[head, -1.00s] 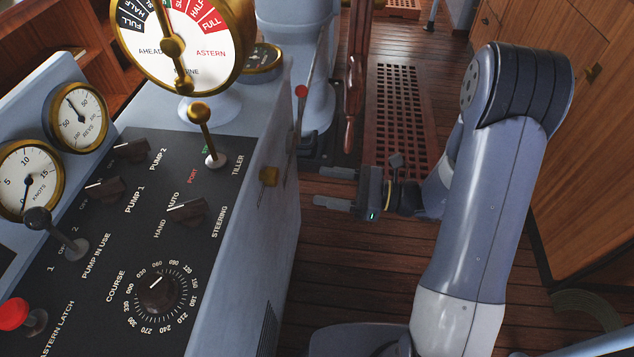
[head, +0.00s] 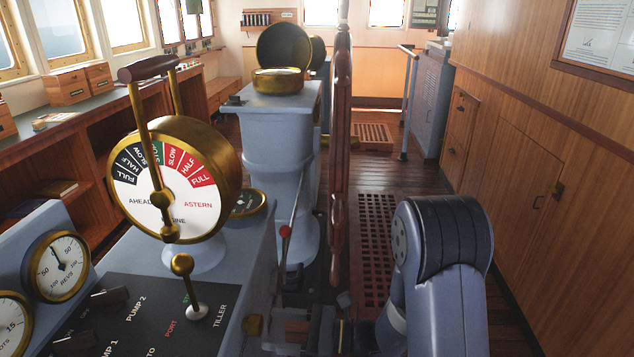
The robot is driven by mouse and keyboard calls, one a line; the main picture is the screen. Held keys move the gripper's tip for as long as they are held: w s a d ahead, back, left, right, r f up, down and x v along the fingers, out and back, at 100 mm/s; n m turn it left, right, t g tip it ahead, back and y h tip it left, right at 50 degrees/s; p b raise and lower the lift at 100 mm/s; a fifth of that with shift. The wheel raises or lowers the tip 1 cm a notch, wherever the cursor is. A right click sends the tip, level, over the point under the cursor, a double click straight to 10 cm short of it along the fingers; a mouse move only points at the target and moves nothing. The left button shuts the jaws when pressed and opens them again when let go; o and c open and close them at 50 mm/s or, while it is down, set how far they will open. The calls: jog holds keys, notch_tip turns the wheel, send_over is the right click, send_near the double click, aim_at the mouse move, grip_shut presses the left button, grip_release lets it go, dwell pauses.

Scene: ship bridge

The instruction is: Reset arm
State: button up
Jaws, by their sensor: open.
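My arm (head: 440,270) rises at the lower right of the head view, its blue-grey elbow with a black ribbed cover uppermost. My gripper (head: 288,338) is at the bottom edge, partly cut off, with its fingers pointing left towards the side of the console. The jaws are open and hold nothing that I can see. I cannot tell how wide the gap to the console is.
The console (head: 170,290) with a brass engine telegraph (head: 180,180) and tiller lever (head: 185,285) stands left. A pedestal (head: 280,150) and the wheel's edge (head: 340,160) are ahead. Wooden cabinets (head: 530,170) line the right. Deck shows between wheel and cabinets.

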aim_at(262, 327)
jog(key=shift+w+a+r, duration=0.1)
jog(key=shift+w+a, duration=0.05)
jog(key=shift+a, duration=0.75)
jog(key=shift+w+a, duration=0.1)
jog(key=shift+a, duration=0.8)
jog(key=shift+d, duration=0.15)
jog(key=s+d, duration=0.1)
jog(key=d, duration=0.9)
jog(key=a, duration=1)
jog(key=shift+w, duration=0.4)
jog(key=n+b, duration=0.3)
jog(key=n, duration=0.4)
jog(key=n+g+b, duration=0.1)
jog(key=n+b, duration=0.1)
jog(key=n, duration=0.5)
jog(key=n+b, duration=0.3)
jog(key=n, duration=0.4)
jog(key=shift+w+a+r+n+b, duration=0.1)
jog(key=shift+w+n+b, duration=0.15)
jog(key=shift+n+b, duration=0.15)
